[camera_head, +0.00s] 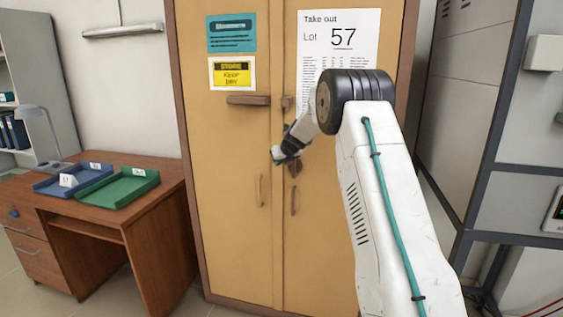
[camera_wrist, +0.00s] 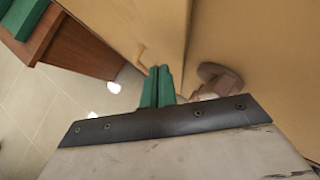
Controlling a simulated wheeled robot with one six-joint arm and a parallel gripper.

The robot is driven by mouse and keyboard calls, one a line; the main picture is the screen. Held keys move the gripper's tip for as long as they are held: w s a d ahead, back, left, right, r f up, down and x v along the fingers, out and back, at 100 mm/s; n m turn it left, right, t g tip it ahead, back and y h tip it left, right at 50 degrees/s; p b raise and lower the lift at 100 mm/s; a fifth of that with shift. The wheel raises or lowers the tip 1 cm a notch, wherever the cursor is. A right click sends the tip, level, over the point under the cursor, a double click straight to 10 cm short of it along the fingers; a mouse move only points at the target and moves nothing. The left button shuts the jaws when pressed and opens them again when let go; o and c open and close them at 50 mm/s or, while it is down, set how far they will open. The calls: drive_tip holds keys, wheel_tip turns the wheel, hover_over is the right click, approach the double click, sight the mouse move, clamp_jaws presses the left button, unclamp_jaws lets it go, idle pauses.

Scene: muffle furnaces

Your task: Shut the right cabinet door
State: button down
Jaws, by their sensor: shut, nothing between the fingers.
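The tan cabinet has two doors. The right door (camera_head: 330,230) bears a white sheet reading "Take out Lot 57" and a small vertical handle (camera_head: 293,201). It lies close to the left door (camera_head: 225,150), with a narrow strip between them; I cannot tell whether it is fully shut. My gripper (camera_head: 277,156) is at the seam at mid-height, its green fingers together and empty. In the wrist view the fingers (camera_wrist: 158,86) point towards the doors near the seam, with a brown fitting (camera_wrist: 220,76) to their right. Contact with the door cannot be made out. My arm hides part of the right door.
A brown latch bar (camera_head: 248,100) sits on the left door below two signs. A wooden desk (camera_head: 150,222) with a blue tray (camera_head: 55,188) and a green tray (camera_head: 118,202) stands at left. A dark metal frame (camera_head: 487,150) stands at right. Floor shows between desk and cabinet.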

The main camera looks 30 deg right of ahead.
drive_tip(key=s+a+r, duration=0.6)
drive_tip(key=a+r, duration=0.1)
drive_tip(key=s+a+f+n+g+y, duration=0.1)
drive_tip(key=s+a+f+n+g, duration=0.15)
drive_tip(key=s+a+n, duration=0.45)
drive_tip(key=s+a+f+n+g+y, duration=0.1)
drive_tip(key=s+a+n+g, duration=0.2)
drive_tip(key=s+n, duration=0.75)
drive_tip(key=s+a+r+n, duration=0.1)
drive_tip(key=s+a+n, duration=0.3)
drive_tip(key=s, duration=0.8)
drive_tip(key=s+a+r+n+g, duration=0.1)
drive_tip(key=s+a+n, duration=0.3)
drive_tip(key=s+n, duration=0.5)
drive_tip(key=s+a+r+n+g+h, duration=0.1)
drive_tip(key=s+a+n, duration=0.4)
drive_tip(key=s, duration=1.1)
drive_tip(key=shift+r+n, duration=0.75)
drive_tip(key=shift+n, duration=0.1)
drive_tip(key=shift+a, duration=0.1)
